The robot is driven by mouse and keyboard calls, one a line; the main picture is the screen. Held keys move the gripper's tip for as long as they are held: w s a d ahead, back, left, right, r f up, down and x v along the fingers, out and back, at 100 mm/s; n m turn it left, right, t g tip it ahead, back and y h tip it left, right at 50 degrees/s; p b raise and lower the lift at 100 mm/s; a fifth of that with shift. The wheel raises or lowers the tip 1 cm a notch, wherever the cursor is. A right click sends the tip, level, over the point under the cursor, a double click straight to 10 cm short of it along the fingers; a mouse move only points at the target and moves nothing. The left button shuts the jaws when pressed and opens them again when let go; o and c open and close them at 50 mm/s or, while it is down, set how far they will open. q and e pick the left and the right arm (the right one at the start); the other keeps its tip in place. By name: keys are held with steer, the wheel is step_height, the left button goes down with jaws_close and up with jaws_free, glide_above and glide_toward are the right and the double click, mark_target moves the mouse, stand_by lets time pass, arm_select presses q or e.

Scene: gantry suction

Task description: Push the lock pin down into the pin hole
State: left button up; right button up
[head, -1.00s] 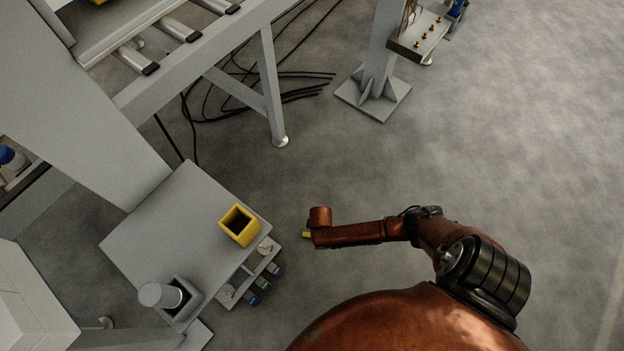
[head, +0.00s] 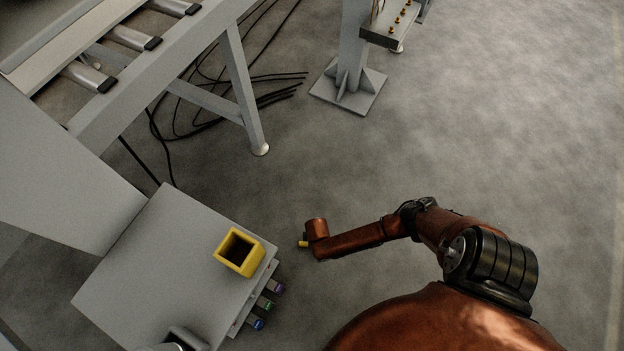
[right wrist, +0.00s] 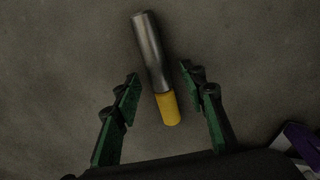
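A pin (right wrist: 151,55) with a metal shaft and a yellow end (right wrist: 168,108) shows between the fingers of my right gripper (right wrist: 160,76) in the right wrist view. The fingers are green, apart, with gaps on both sides of the pin. Whether the pin rests on anything is not clear. In the head view, my right arm's end (head: 317,229) is over the floor, right of a grey box, with a small yellow piece (head: 304,244) beside it; its fingers are hidden. I cannot identify the pin hole. My left gripper is not in view.
The grey box (head: 150,270) carries an open yellow square tube (head: 223,256). Purple, green and blue-tipped parts (head: 268,304) stick out from its right side. A roller conveyor frame (head: 228,70) and a post base (head: 350,90) stand behind. Floor at right is clear.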

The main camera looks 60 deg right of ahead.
steer(key=shift+f, duration=0.3)
steer(key=shift+c, duration=0.4)
jaws_close()
